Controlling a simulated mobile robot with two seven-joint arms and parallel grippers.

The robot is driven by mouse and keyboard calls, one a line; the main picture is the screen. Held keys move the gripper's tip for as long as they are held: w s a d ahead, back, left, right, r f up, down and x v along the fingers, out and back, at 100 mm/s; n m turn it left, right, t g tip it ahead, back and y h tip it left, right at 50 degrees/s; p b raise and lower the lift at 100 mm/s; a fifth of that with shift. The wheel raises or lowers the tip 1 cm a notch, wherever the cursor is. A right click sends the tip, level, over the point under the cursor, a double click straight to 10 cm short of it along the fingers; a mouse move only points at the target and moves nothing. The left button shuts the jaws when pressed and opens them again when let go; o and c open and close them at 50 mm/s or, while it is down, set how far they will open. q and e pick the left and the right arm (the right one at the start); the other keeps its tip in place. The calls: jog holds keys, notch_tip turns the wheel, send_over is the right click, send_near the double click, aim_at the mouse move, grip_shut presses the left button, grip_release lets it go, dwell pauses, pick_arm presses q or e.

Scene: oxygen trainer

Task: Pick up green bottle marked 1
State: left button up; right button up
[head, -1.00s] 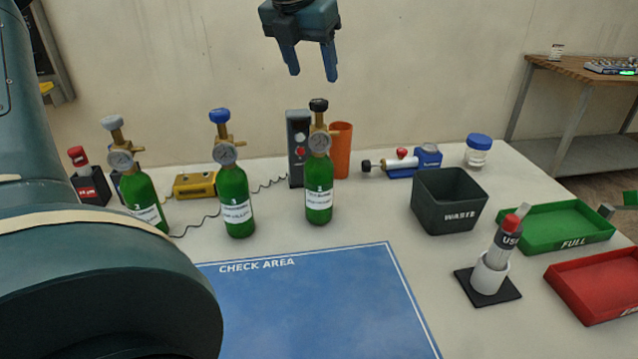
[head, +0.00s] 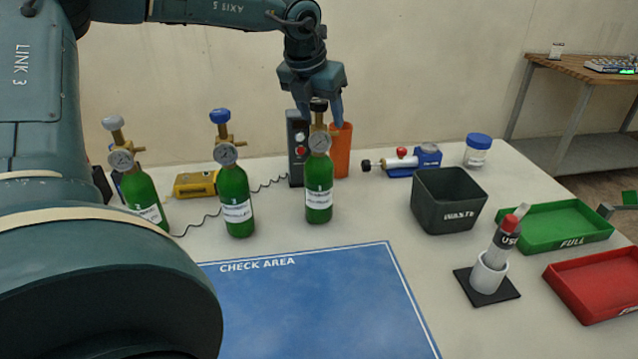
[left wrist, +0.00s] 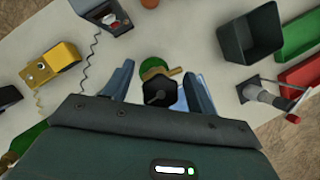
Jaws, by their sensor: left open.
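Three green bottles with brass valves, gauges and white labels stand upright in the head view: a left one with a grey knob (head: 145,195), a middle one with a blue knob (head: 236,205) and a right one with a black knob (head: 319,200). The label numbers are too small to read surely. My left gripper (head: 322,120) is open, pointing down at the top of the right bottle. In the left wrist view, this bottle's black knob (left wrist: 159,92) lies between the open fingers, with its green shoulder (left wrist: 153,66) beyond. Whether the fingers touch it I cannot tell.
A black box (head: 297,160) and an orange cup (head: 343,150) stand close behind the right bottle. A yellow device (head: 195,184) sits between the other two. The waste bin (head: 448,205), green tray (head: 555,228) and red tray (head: 600,285) are to the right. The blue check area (head: 310,300) is clear.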

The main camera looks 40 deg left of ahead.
pick_arm(q)
jog(key=shift+c, duration=0.3)
grip_shut()
dwell(0.9)
jog(key=shift+r, duration=0.15)
